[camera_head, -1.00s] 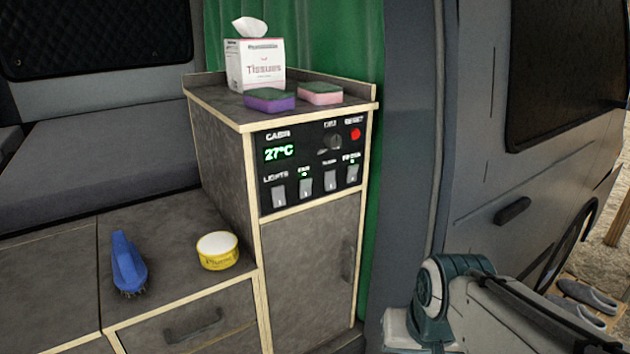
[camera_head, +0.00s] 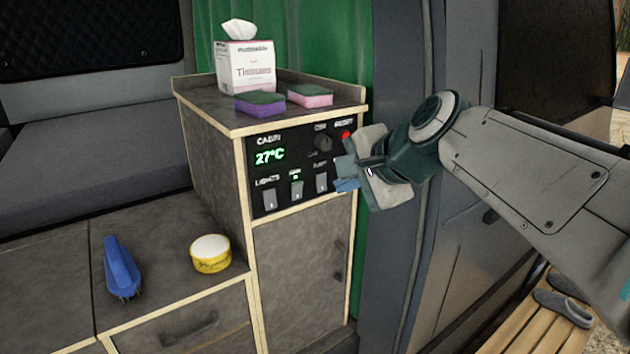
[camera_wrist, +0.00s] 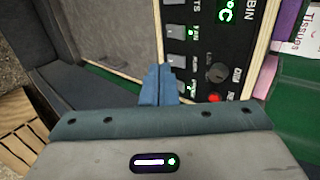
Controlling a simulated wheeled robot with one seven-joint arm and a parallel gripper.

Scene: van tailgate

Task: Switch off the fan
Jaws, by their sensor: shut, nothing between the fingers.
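The black control panel (camera_head: 290,160) is on the front of the cabinet. Its fan switch (camera_head: 297,190) is the second rocker from the left, with a green light lit above it. In the wrist view, the panel is turned sideways and the fan switch (camera_wrist: 176,32) shows beyond the fingers. My gripper (camera_head: 347,185) is shut and empty, in front of the panel's right end. It hides the rightmost switch in the head view. In the wrist view, my gripper's blue fingertips (camera_wrist: 158,80) are near the panel's lower right part, and I cannot tell whether they touch it.
The lights switch (camera_head: 270,199) and a third switch (camera_head: 321,182) flank the fan switch. A dial (camera_head: 323,143) and a red button (camera_head: 345,135) are above. Sponges (camera_head: 260,103) and a tissue box (camera_head: 245,68) stand on top. A brush (camera_head: 121,266) and tin (camera_head: 210,253) lie lower left.

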